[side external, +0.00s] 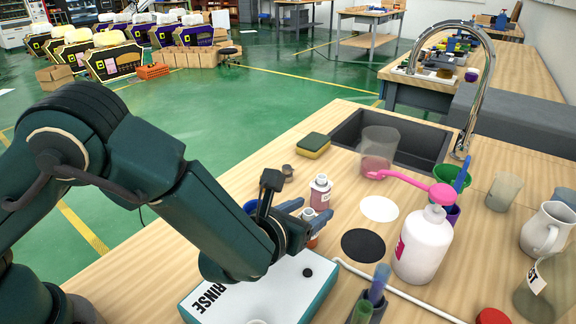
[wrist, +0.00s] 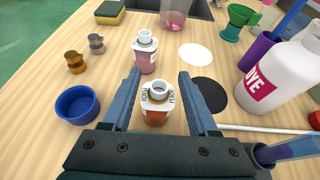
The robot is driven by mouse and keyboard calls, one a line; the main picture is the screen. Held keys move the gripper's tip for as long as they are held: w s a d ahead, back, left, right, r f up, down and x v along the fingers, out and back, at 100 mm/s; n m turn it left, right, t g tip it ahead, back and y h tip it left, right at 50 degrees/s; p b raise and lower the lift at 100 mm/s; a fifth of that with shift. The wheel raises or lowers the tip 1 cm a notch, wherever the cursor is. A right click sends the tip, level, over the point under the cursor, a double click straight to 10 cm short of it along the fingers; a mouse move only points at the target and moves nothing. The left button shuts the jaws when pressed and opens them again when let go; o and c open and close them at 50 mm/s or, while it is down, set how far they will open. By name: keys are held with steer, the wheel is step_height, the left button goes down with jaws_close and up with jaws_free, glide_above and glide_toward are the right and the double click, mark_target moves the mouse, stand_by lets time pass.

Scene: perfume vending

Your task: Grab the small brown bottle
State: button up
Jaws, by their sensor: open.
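The small brown bottle (wrist: 155,105) stands upright in the wrist view, with an orange-brown body, a white label and a pale open neck. My gripper (wrist: 160,82) is open, with one blue finger on each side of this bottle and a gap on both sides. In the side view the bottle (side external: 313,240) is partly hidden by my gripper (side external: 305,212). A similar bottle with pink contents (wrist: 145,52) stands just beyond it, and also shows in the side view (side external: 320,191).
A blue bowl (wrist: 77,104) and two small metal pieces (wrist: 75,62) are to the left. White and black discs (side external: 363,245) and a large white DYE bottle (wrist: 270,82) are to the right. The RINSE box (side external: 262,292), sink (side external: 400,141) and pink-filled beaker (side external: 379,150) surround the area.

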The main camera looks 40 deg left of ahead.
mark_target(310, 210)
steer(key=shift+x, duration=1.5)
jaws_close()
steer(key=shift+r, duration=0.15)
